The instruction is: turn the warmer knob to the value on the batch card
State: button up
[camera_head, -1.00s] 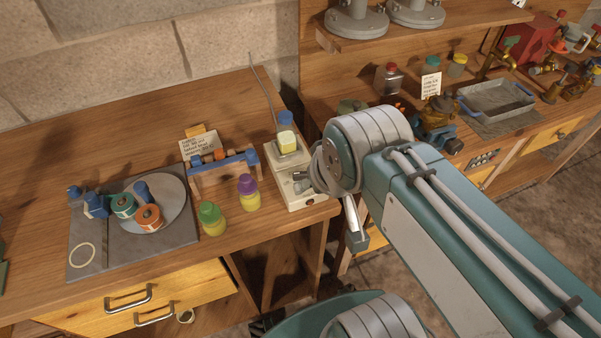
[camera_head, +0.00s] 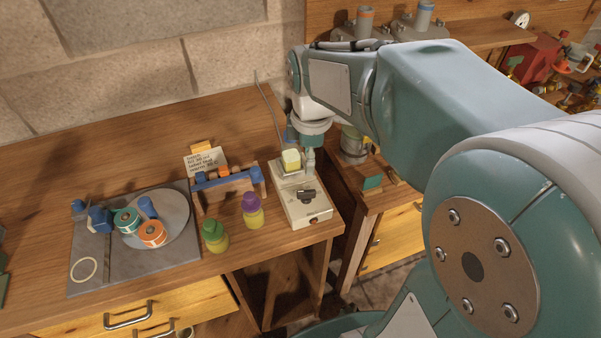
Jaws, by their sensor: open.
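The warmer (camera_head: 304,208) is a cream box near the right front corner of the left bench. Its dark knob (camera_head: 307,195) faces up in plain view; its setting is too small to read. A vial of pale yellow liquid (camera_head: 291,160) stands at the warmer's back. The batch card (camera_head: 207,161) leans behind a small rack; its handwriting is too small to read surely. My gripper (camera_head: 310,158) points down near the vial's right side, behind and above the knob and apart from it. It is open, its fingers small and partly hidden by my wrist.
Green-capped (camera_head: 214,236) and purple-capped (camera_head: 252,209) jars stand left of the warmer. A rack (camera_head: 228,188) with blue ends is behind them. A grey plate (camera_head: 180,218) with spools lies farther left. A thin rod (camera_head: 268,105) rises behind the warmer. My arm covers much of the right bench.

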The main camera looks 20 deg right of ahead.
aim_at(308, 191)
jog(key=shift+n, duration=0.5)
jog(key=f, duration=0.7)
jog(key=w+f, duration=0.1)
jog(key=f, duration=0.3)
jog(key=shift+d+f, duration=0.15)
jog(key=shift+f, duration=0.1)
grip_shut()
